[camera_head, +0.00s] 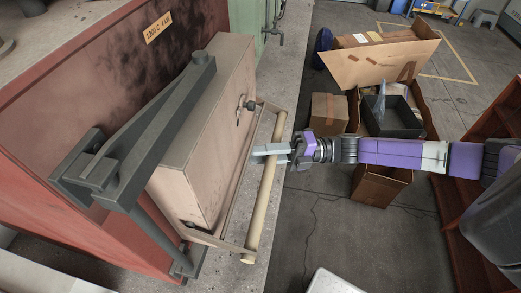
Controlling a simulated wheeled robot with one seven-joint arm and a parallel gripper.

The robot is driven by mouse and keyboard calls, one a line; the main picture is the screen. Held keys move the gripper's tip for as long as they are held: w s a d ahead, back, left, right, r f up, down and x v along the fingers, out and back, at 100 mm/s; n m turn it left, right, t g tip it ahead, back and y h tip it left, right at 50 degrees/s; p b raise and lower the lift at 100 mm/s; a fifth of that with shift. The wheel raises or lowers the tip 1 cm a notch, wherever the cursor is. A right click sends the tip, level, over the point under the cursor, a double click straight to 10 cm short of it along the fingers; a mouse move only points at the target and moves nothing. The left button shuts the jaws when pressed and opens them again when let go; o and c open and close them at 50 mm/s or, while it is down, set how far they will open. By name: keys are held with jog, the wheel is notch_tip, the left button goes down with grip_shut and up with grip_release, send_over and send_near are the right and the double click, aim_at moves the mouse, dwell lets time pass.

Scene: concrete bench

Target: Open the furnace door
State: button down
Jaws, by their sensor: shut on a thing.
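The furnace (80,100) is a red box on the left with a yellow label reading 1200 C 4 kW. Its door (210,130) is a thick beige block carried on a dark grey hinge arm (155,125). A pale rod handle (258,215) runs along the door's outer side on a metal bracket. The fingers cover that part of the rod. Whether the door stands apart from the furnace front is hard to tell from this angle.
The concrete bench (284,95) has a bare strip right of the door. A reddish-brown shelf (480,150) is at the right. A green cabinet (245,25) is behind.

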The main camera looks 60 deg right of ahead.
jog(key=shift+m+g+h, duration=0.3)
jog(key=shift+g+h, duration=0.3)
jog(key=shift+g, duration=0.1)
jog(key=r+p, duration=0.1)
jog(key=s+r+p, duration=0.1)
jog(key=r+p, duration=0.2)
jog(key=p, duration=0.1)
jog(key=shift+s+d+r, duration=0.15)
jog(key=shift+d, duration=0.1)
